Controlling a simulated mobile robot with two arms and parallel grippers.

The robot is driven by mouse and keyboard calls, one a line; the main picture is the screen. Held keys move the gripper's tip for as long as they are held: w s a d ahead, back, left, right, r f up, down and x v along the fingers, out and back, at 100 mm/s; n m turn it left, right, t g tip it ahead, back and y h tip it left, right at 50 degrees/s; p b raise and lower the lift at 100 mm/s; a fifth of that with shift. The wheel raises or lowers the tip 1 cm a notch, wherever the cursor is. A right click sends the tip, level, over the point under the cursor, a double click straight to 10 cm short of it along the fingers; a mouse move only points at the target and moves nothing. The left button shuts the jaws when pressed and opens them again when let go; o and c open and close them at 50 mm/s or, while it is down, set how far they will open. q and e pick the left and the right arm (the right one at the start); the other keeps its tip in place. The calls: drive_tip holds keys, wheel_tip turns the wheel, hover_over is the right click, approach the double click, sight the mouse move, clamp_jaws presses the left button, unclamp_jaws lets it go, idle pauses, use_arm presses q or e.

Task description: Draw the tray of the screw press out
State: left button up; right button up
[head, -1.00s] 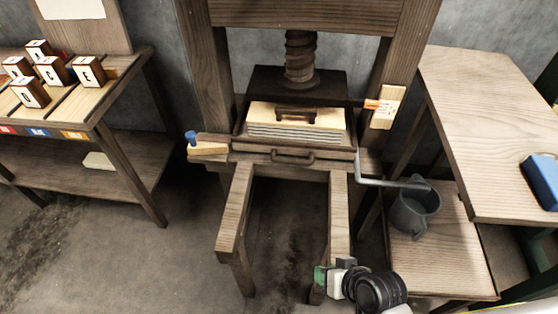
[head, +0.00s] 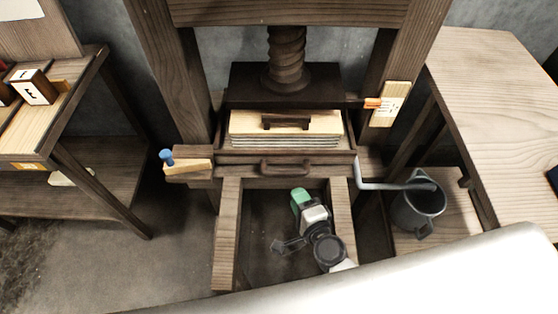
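The screw press (head: 288,62) stands in the middle of the head view, its thick wooden screw above a dark pressing plate. The tray (head: 232,158) sits under the plate and holds a stack of sheets topped by a pale board with a dark grip. A dark handle (head: 286,168) is on the tray's front. My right gripper (head: 300,197), with a green tip, is below and in front of the handle, apart from it, between the two wooden rails (head: 228,235). Whether its fingers are open or shut does not show. My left gripper is not in view.
A blue-knobbed wooden block (head: 187,168) juts out left of the tray. A grey bent spout (head: 395,187) and a dark pot (head: 418,208) are to the right. Tables stand at left and right. The space between the rails is clear apart from my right arm.

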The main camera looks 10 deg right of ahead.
sight(285, 175)
drive_tip(key=x, duration=0.5)
drive_tip(key=shift+r, duration=0.15)
drive_tip(key=x, duration=0.5)
drive_tip(key=shift+b, duration=0.35)
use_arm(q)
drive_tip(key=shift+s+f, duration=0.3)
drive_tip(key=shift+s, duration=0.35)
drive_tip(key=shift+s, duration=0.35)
use_arm(e)
clamp_jaws()
